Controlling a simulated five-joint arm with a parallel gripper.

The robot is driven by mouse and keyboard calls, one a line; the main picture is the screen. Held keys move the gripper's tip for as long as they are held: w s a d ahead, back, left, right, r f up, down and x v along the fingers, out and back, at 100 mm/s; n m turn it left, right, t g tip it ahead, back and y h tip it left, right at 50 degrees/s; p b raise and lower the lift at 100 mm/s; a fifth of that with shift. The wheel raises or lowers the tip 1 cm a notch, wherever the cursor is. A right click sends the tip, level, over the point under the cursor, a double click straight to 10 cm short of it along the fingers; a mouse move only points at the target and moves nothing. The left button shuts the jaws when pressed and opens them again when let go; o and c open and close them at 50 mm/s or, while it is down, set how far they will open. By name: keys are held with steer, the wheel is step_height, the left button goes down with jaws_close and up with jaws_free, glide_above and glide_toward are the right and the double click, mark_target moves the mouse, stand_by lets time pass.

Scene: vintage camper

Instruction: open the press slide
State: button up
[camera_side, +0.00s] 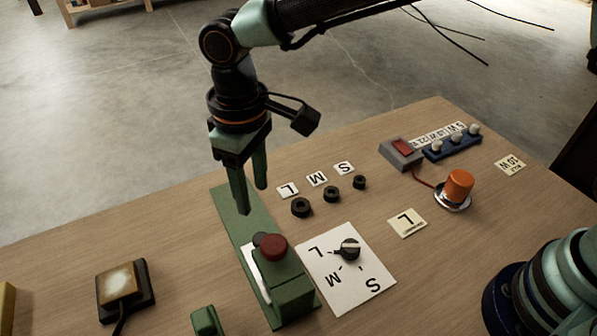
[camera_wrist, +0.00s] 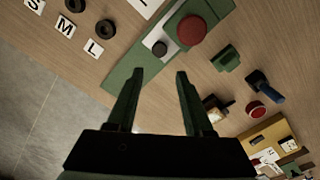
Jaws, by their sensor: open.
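The press has a long green base (camera_side: 232,206) with a green block at its near end and a red round button (camera_side: 273,247) on top. A pale slide strip (camera_side: 256,268) lies along the base, and a dark knob (camera_side: 258,238) stands beside the red button, partly hidden by it. In the wrist view the dark knob (camera_wrist: 159,48) sits on the pale strip next to the red button (camera_wrist: 192,31). My gripper (camera_side: 252,198) is open and empty, pointing down over the far end of the base. In the wrist view my gripper (camera_wrist: 160,72) shows its fingers apart, short of the knob.
Black rings (camera_side: 331,194) stand by S, M and L tags. A white dial card (camera_side: 345,285) lies right of the press. An orange knob (camera_side: 459,185) and a blue rack (camera_side: 452,142) are farther right.

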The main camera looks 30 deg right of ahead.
mark_target(260, 232)
step_height(260, 232, down, 12)
steer(key=shift+r, duration=0.1)
stand_by(0.4)
jaws_close()
steer(key=shift+r, duration=0.1)
stand_by(1.2)
